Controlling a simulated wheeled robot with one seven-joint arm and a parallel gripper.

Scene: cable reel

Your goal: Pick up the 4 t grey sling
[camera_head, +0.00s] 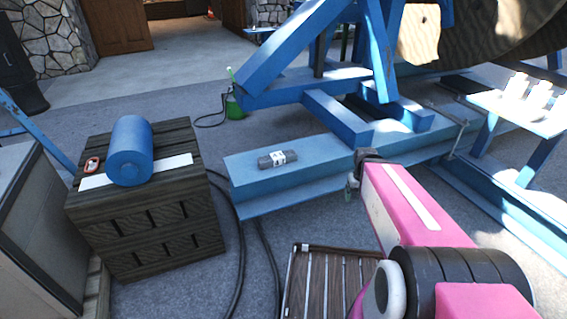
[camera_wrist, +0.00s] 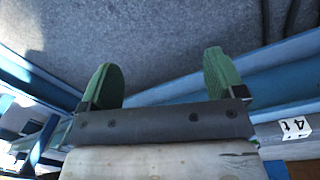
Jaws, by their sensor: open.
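The grey sling (camera_head: 270,163) is a rolled bundle with a white label. It lies on top of the blue steel beam (camera_head: 250,186) in the head view. In the wrist view the sling's white label (camera_wrist: 296,128) reads "4 t" and shows at the right edge, beside and behind my gripper's right finger. My gripper (camera_wrist: 163,70) is open and empty, its two green fingers wide apart over grey floor. In the head view my gripper (camera_head: 351,187) is small and partly hidden by my pink arm, to the right of the sling and apart from it.
A wooden crate (camera_head: 150,235) on the left carries a blue roll (camera_head: 130,150) and a small red item (camera_head: 91,165). A slatted wooden pallet (camera_head: 325,280) lies in front. The blue reel stand (camera_head: 310,60) rises behind the beam. A green bottle (camera_head: 235,105) stands behind.

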